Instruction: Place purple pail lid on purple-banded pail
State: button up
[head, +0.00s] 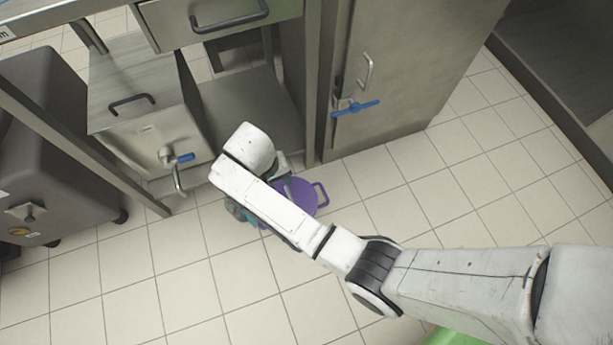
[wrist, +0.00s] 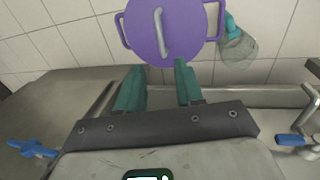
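A purple round lid (wrist: 185,30) with a pale bar handle across its top is at the top centre of the wrist view, with a purple loop at each side. In the head view the purple round (head: 297,192) shows low by the floor, partly behind my arm, one loop to its right. I cannot tell whether the lid rests on the purple-banded pail; no pail wall is clearly visible. My gripper (wrist: 159,72) has its two teal fingers apart, with nothing seen between them, the tips just short of the lid's near edge. In the head view my arm mostly hides the gripper.
A clear vessel with a teal part (wrist: 238,47) is right of the lid. A steel box with a blue-handled tap (head: 150,120) stands on a low shelf (head: 250,100). A steel cabinet (head: 400,70) is at right. Tiled floor (head: 420,190) is open in front.

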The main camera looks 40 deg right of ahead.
jog(key=s+d+r+n, duration=0.1)
jog(key=s+d+r, duration=0.1)
jog(key=s, duration=0.6)
jog(key=s+d+r+n+t+y, duration=0.1)
jog(key=s+d+r, duration=0.2)
jog(key=s+d, duration=0.2)
jog(key=s+d+r+n+y, duration=0.1)
jog(key=s+d+r, duration=0.2)
jog(key=s, duration=0.8)
jog(key=shift+d+t, duration=0.15)
jog(key=shift+t, duration=0.15)
notch_tip(320, 180, up, 33)
jog(key=p, duration=3.3)
